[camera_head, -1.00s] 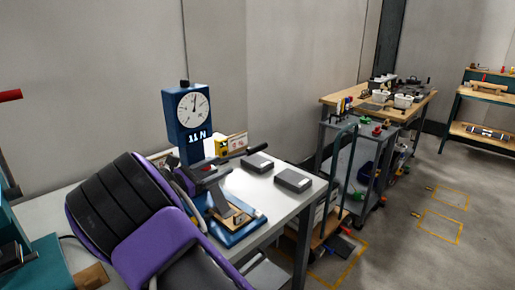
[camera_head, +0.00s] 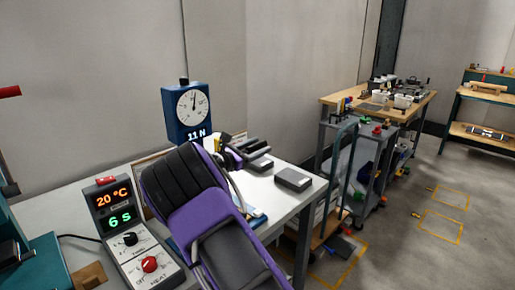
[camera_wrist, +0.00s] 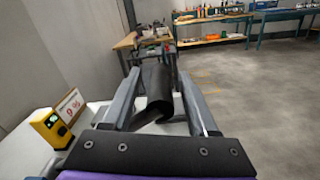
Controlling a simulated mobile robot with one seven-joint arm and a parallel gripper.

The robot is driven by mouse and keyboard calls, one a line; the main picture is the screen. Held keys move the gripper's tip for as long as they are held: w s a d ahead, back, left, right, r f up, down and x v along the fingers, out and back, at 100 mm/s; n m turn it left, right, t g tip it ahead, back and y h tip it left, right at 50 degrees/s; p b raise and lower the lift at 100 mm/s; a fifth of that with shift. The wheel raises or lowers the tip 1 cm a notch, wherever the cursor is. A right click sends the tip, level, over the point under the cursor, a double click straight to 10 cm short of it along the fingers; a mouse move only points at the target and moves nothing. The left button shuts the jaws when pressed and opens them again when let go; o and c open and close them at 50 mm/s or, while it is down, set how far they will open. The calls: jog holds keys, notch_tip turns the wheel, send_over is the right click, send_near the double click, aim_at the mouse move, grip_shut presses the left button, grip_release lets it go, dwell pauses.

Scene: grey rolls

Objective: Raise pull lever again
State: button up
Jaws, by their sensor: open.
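The blue force gauge (camera_head: 187,112) with a white dial and "11 N" readout stands at the back of the white table in the head view. My gripper (camera_head: 243,152) is at the right of the gauge, with my purple and black arm hiding most of the lever stand and its blue base. In the wrist view my gripper (camera_wrist: 158,82) is open, its two grey fingers apart. A black lever handle (camera_wrist: 155,95) lies between the fingers; whether they touch it I cannot tell.
A control box (camera_head: 130,235) showing "20 °C" and "6 s" stands at the left. A yellow meter (camera_wrist: 48,124) with a card sits left of my gripper. Beyond is a cart (camera_head: 350,160).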

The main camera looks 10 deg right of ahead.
grip_shut()
jog(key=shift+f, duration=0.15)
